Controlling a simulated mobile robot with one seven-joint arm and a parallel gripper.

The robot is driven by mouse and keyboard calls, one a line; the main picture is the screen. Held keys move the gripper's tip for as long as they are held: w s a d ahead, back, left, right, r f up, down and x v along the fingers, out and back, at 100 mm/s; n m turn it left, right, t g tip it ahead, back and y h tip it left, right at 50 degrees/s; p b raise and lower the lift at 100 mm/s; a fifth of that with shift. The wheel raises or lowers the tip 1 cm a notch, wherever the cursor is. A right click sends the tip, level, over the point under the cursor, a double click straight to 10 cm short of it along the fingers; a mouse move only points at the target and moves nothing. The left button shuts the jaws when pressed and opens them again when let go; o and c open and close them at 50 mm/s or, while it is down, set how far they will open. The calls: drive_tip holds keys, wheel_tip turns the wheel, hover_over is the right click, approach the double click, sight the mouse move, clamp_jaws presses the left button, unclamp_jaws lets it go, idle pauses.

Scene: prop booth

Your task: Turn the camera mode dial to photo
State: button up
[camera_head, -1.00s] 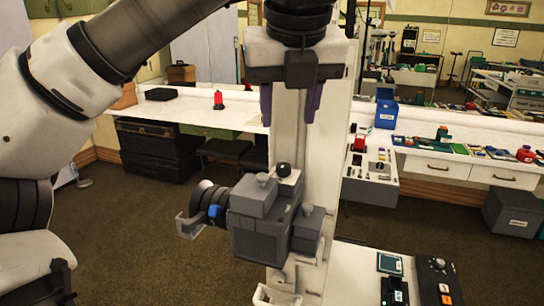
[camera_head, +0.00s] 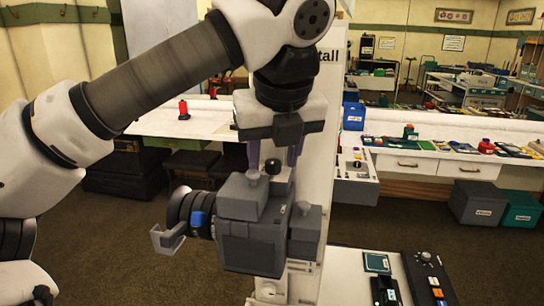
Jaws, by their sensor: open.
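A dark grey camera (camera_head: 255,235) is mounted on a white upright panel, with its lens (camera_head: 190,212) facing left. On its top are a black knob (camera_head: 273,166), a grey knob (camera_head: 252,175) and a lower grey knob (camera_head: 304,208); I cannot tell for certain which is the mode dial, and no markings are readable. My gripper (camera_head: 273,160) points down just above the camera top. Its two purple fingers are apart, one on each side of the black knob in the picture. I cannot tell whether they touch anything.
A white table (camera_head: 350,285) with a dark control box (camera_head: 430,280) stands at the lower right. A white counter (camera_head: 440,130) with several small items runs behind. Bins (camera_head: 478,202) sit on the floor at right. The white panel (camera_head: 330,130) stands close behind my gripper.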

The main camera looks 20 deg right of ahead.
clamp_jaws()
drive_tip(key=shift+m, duration=0.4)
drive_tip(key=m+h, duration=0.1)
drive_tip(key=m, duration=0.1)
drive_tip(key=m+h, duration=0.1)
drive_tip(key=m, duration=0.1)
drive_tip(key=shift+a+r+m+g, duration=0.1)
drive_tip(key=shift+a+m+g, duration=0.1)
drive_tip(key=shift+m+g, duration=0.15)
drive_tip(key=m+g, duration=0.1)
drive_tip(key=m, duration=0.2)
drive_tip(key=m+g+h+p, duration=0.1)
drive_tip(key=m, duration=0.2)
drive_tip(key=shift+w, duration=0.2)
drive_tip(key=shift+m+h+p, duration=0.25)
drive_tip(key=shift+h+p, duration=0.05)
